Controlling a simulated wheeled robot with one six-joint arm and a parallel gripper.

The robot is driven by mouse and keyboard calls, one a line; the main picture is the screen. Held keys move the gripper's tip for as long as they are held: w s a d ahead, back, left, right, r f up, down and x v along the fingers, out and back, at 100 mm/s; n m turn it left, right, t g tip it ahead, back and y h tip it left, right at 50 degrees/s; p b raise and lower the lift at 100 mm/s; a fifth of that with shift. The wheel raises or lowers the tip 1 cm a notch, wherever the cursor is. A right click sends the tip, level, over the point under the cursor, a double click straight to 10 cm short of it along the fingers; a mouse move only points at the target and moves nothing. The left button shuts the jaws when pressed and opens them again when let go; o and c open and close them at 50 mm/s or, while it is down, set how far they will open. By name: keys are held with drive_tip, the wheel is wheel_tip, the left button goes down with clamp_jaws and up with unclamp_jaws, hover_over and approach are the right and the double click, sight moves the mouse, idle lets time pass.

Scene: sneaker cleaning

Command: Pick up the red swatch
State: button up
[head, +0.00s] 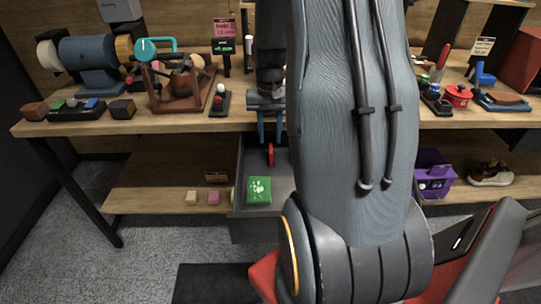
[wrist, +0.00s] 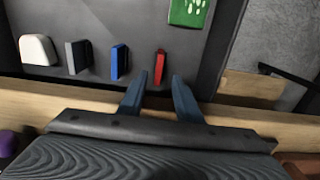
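The red swatch (wrist: 160,65) stands upright in a grey drawer (wrist: 130,18) in the wrist view. In the head view the swatch (head: 270,154) shows just below my gripper (head: 269,126). My gripper also shows in the wrist view (wrist: 160,92), with its two blue fingers apart and nothing between them. The red swatch lies beyond the fingertips, in line with the gap, and appears clear of both fingers. My arm hides part of the drawer in the head view.
A blue swatch (wrist: 119,62), a dark grey swatch (wrist: 77,57) and a white rounded block (wrist: 38,50) stand beside the red swatch. A green patterned box (head: 259,190) sits in the drawer. The wooden bench edge (wrist: 40,102) runs close to my gripper.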

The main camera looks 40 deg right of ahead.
sight(271, 148)
drive_tip(key=shift+s+f+p, duration=0.15)
drive_tip(key=shift+f+p, duration=0.05)
drive_tip(key=shift+f, duration=1.2)
drive_tip(key=shift+s+f+p, duration=0.1)
drive_tip(key=shift+f+p, duration=0.05)
drive_tip(key=shift+f, duration=1.2)
clamp_jaws()
